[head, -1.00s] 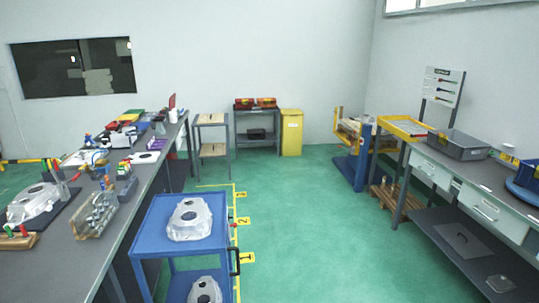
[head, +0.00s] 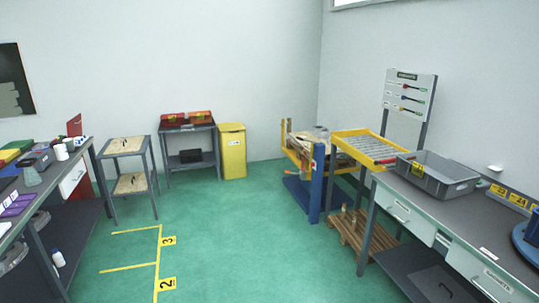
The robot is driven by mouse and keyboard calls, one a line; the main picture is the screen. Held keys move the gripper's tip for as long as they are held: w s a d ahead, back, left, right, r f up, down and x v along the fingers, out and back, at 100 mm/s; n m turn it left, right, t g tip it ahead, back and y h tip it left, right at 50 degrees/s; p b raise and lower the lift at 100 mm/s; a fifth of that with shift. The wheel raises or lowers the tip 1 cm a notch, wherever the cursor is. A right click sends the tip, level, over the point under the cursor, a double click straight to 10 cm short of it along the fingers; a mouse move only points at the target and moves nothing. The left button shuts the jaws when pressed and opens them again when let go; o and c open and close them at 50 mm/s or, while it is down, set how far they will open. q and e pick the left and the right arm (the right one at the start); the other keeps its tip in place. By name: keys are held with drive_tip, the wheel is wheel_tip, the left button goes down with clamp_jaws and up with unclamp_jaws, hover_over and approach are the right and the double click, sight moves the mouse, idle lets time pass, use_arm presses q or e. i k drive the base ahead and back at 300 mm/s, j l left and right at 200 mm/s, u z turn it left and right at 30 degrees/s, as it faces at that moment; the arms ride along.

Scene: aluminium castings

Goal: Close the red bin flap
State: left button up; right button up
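Two small red bins stand side by side on top of a dark metal table by the back wall: the left bin (head: 173,119) and the right bin (head: 200,117). Both look red with orange or yellow parts. They are too small to tell whether a flap on either is open or shut. A red upright panel (head: 75,126) also shows at the far end of the left bench; I cannot tell what it belongs to. Neither of my grippers is in view.
A yellow bin (head: 232,151) stands right of the dark table (head: 189,130), a wooden-topped stand (head: 127,147) left of it. The left bench (head: 82,157) and right workbench (head: 420,200) flank open green floor (head: 230,240). A grey crate (head: 437,176) sits on the right workbench.

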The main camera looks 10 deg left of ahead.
sight(74, 126)
drive_tip(key=i+j+u, duration=0.2)
drive_tip(key=i+u, duration=0.15)
drive_tip(key=i, duration=0.4)
drive_tip(key=i+u, duration=0.35)
drive_tip(key=i, duration=0.4)
drive_tip(key=i+l+u, duration=0.3)
drive_tip(key=i, duration=0.4)
drive_tip(key=i+j+u, duration=0.15)
drive_tip(key=i+u, duration=0.15)
drive_tip(key=i, duration=0.25)
drive_tip(key=i+u, duration=0.25)
drive_tip(key=i, duration=0.35)
drive_tip(key=i+u, duration=0.3)
drive_tip(key=i, duration=0.25)
drive_tip(key=i+l+u, duration=0.25)
drive_tip(key=i, duration=0.35)
drive_tip(key=i+j, duration=0.15)
drive_tip(key=i, duration=0.45)
drive_tip(key=i+j, duration=0.1)
drive_tip(key=i, duration=0.55)
drive_tip(key=i+j+z, duration=0.1)
drive_tip(key=i, duration=0.5)
